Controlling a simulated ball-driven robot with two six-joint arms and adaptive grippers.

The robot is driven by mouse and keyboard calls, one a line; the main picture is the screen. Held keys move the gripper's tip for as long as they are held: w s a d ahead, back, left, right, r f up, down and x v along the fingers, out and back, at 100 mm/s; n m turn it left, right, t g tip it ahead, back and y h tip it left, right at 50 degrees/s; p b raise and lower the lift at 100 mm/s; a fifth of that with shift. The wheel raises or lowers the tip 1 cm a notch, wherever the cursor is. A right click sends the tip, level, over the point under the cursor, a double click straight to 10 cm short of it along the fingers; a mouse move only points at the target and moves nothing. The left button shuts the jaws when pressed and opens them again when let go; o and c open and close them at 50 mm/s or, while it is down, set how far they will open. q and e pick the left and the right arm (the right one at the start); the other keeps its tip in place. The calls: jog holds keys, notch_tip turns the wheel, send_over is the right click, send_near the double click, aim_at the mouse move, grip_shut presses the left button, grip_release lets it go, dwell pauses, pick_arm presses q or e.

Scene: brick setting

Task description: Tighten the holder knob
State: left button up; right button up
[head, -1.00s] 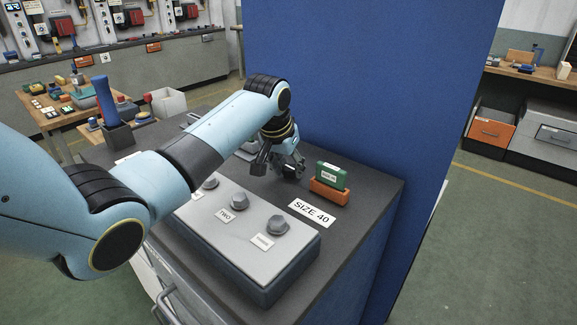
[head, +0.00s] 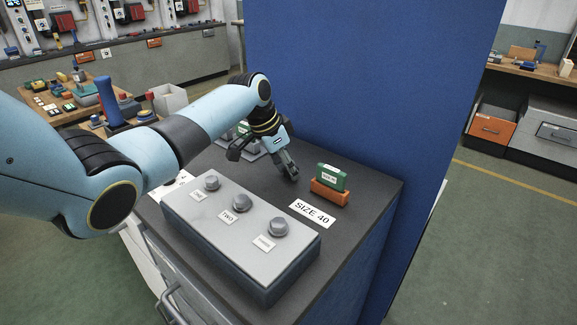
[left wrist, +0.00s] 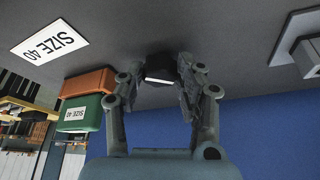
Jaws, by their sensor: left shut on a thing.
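My left gripper (head: 289,174) points down at the dark counter top, left of the green and orange blocks. In the left wrist view its fingers (left wrist: 162,72) are closed on a small dark faceted piece (left wrist: 160,70) with a pale lower face. The fingers hide much of it, and I cannot tell whether it is the holder knob. A grey box (head: 190,222) carries three grey knobs, labelled ONE (head: 211,182), TWO (head: 242,202) and a third (head: 278,227). My left gripper is behind these knobs and apart from them. My right gripper is not in view.
A green block (head: 332,177) stands in an orange base (head: 329,193), beside a SIZE 40 label (head: 312,212). A blue panel (head: 360,90) rises behind the counter. A grey fixture (left wrist: 300,50) lies near the gripper. Counter between gripper and grey box is clear.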

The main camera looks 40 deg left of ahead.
pick_arm(q)
jog(key=shift+w+a+f+m+h+b, duration=0.15)
jog(key=shift+m+h+b, duration=0.2)
jog(key=shift+m, duration=0.55)
jog(key=m+g+b, duration=0.1)
jog(key=m+b, duration=0.1)
jog(key=shift+m+h, duration=0.35)
jog(key=shift+m, duration=0.05)
jog(key=m+g+b, duration=0.1)
jog(key=m+b, duration=0.1)
jog(key=m+g+b, duration=0.1)
jog(key=m+b, duration=0.1)
jog(key=m+h+b, duration=0.1)
jog(key=m+b, duration=0.2)
jog(key=shift+w+g, duration=0.3)
jog(key=shift+g, duration=0.1)
jog(key=shift+m+g+b, duration=0.7)
jog(key=shift+m+b, duration=1.2)
jog(key=o, duration=1.1)
jog(key=shift+w, duration=0.1)
jog(key=shift+o, duration=0.2)
jog(key=shift+r, duration=0.2)
